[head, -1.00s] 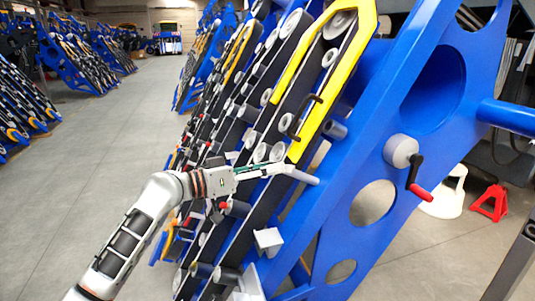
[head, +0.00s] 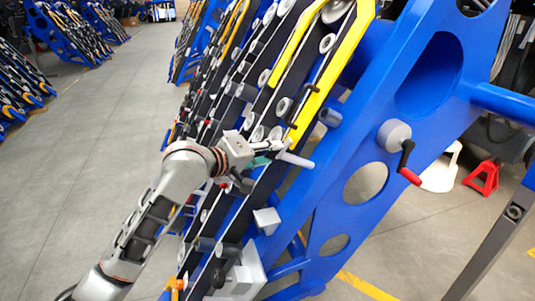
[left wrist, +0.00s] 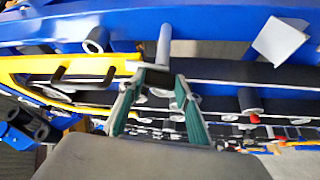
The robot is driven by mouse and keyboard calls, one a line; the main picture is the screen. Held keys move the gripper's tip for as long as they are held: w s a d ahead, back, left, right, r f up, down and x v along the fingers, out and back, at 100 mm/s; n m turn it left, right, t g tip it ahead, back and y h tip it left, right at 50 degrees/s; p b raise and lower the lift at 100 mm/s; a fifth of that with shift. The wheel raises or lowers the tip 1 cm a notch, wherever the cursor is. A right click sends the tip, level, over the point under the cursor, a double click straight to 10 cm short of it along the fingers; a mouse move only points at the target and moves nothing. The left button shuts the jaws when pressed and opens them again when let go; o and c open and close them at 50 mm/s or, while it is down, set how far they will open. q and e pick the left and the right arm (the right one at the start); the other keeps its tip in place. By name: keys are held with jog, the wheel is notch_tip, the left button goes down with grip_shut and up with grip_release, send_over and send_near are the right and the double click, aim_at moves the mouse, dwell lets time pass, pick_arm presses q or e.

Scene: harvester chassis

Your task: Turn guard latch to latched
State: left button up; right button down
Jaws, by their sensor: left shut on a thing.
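The yellow guard (head: 335,70) runs diagonally down the blue machine, with a black handle on it. A short grey latch bar (head: 296,159) sits at its lower end, pointing down and right in the head view. In the left wrist view, the bar (left wrist: 164,45) stands upright beside the yellow guard's end (left wrist: 125,62). My left gripper (head: 268,148) is shut on the grey latch bar at its near end. Its green-padded fingers (left wrist: 160,80) stand apart around a small part, and the exact contact is partly hidden. My right gripper is not in view.
The blue side plate (head: 405,130) has large holes and a crank with a red handle (head: 409,177). Rollers and belts crowd around my gripper. A white block (head: 267,221) juts out below. Grey floor (head: 90,170) is clear at left.

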pick_arm(q)
jog(key=shift+d+r+n+g+y, duration=0.15)
jog(key=shift+n+y, duration=0.2)
jog(key=shift+n, duration=0.4)
jog(key=shift+a+n+g+y, duration=0.15)
jog(key=shift+n+y, duration=0.2)
jog(key=shift+n, duration=0.4)
jog(key=shift+d, duration=0.1)
jog(key=o, duration=1.1)
jog(key=v, duration=1.2)
